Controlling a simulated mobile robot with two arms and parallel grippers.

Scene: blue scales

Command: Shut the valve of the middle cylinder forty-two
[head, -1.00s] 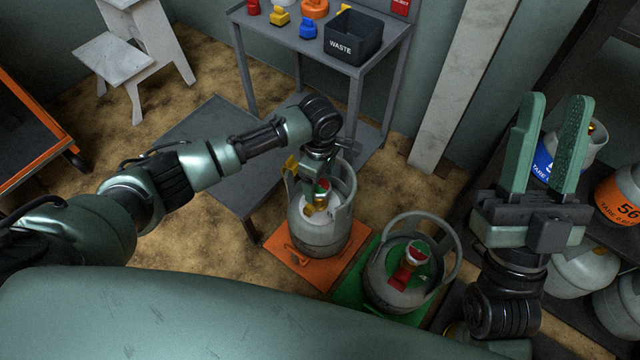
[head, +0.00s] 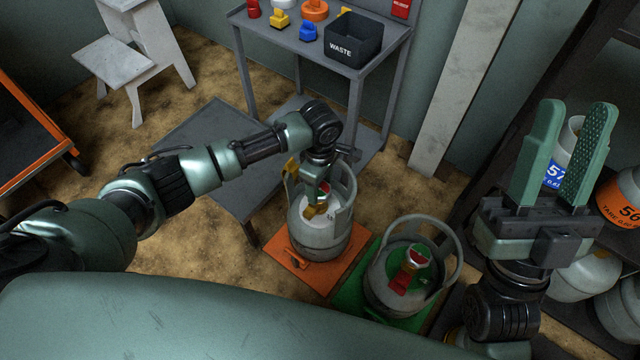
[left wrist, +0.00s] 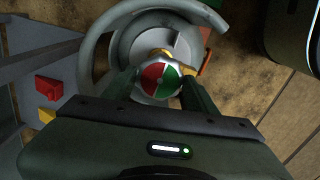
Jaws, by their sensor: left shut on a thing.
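A grey cylinder (head: 322,240) with a collar stands upright on an orange plate (head: 290,262); I cannot read its number. My left gripper (head: 321,186) points down inside its collar, shut on the red and green valve knob (left wrist: 161,80). In the left wrist view a finger lies on either side of the knob. A brass-yellow part shows below the knob. A second grey cylinder (head: 385,285) stands on a green plate (head: 350,290) to the right, with its red and green valve knob (head: 418,258) free. My right gripper (head: 577,112) is open and empty, pointing up.
A grey table (head: 290,45) at the back holds a black waste bin (head: 353,38) and several coloured caps. More cylinders, one with an orange band (head: 622,200), stand on the right rack, near my right gripper. A white step stool (head: 115,62) stands back left.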

